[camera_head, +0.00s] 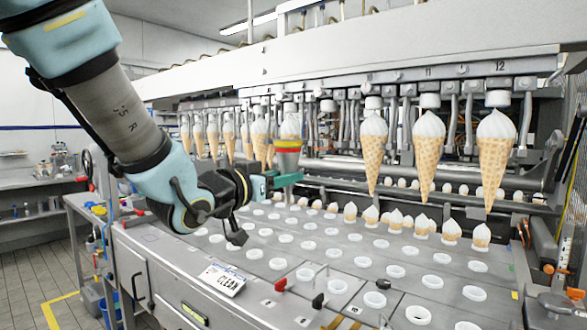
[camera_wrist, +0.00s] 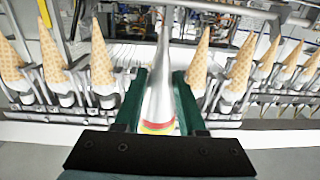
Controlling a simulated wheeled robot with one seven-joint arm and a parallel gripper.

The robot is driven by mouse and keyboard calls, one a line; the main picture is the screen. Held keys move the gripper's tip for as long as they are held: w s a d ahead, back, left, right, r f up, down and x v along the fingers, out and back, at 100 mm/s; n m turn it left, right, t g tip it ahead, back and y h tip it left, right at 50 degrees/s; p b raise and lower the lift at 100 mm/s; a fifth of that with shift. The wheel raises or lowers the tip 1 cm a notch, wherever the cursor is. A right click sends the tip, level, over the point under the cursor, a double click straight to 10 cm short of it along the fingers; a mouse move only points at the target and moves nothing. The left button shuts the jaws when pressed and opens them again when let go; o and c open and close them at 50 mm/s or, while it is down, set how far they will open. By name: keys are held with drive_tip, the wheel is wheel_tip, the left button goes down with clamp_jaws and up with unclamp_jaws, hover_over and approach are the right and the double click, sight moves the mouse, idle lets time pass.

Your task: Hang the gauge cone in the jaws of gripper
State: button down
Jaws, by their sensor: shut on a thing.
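The gauge cone (camera_head: 288,162) is a grey cone, point down, with red, yellow and green bands around its wide top. My gripper (camera_head: 287,180) is shut on it with green fingers and holds it upright above the machine's deck. In the wrist view my gripper (camera_wrist: 160,105) has one finger on each side of the gauge cone (camera_wrist: 161,92), with the coloured bands nearest the palm. In the head view the gauge cone overlaps a hanging ice cream cone (camera_head: 290,126). A holder without a cone (camera_head: 328,106) shows to its right. Whether the gauge cone touches any jaws cannot be told.
Ice cream cones (camera_head: 373,150) hang in a row from the overhead rail (camera_head: 400,45), on both sides of the gauge cone. The deck (camera_head: 330,250) below has several round holes and small topped pieces at its back. A CLEAN sign (camera_head: 222,279) lies at its front left.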

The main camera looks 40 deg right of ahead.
drive_tip(key=shift+s+r+g, duration=0.3)
drive_tip(key=shift+s+r, duration=0.4)
drive_tip(key=shift+r, duration=0.3)
drive_tip(key=shift+b, duration=0.35)
drive_tip(key=b+x, duration=0.1)
drive_tip(key=x, duration=0.5)
drive_tip(key=shift+d, duration=0.2)
drive_tip(key=shift+w+d, duration=0.1)
drive_tip(key=shift+d, duration=0.05)
drive_tip(key=shift+b+x, duration=0.5)
drive_tip(key=shift+x, duration=1.1)
drive_tip(key=shift+r, duration=0.1)
drive_tip(key=shift+x, duration=1.95)
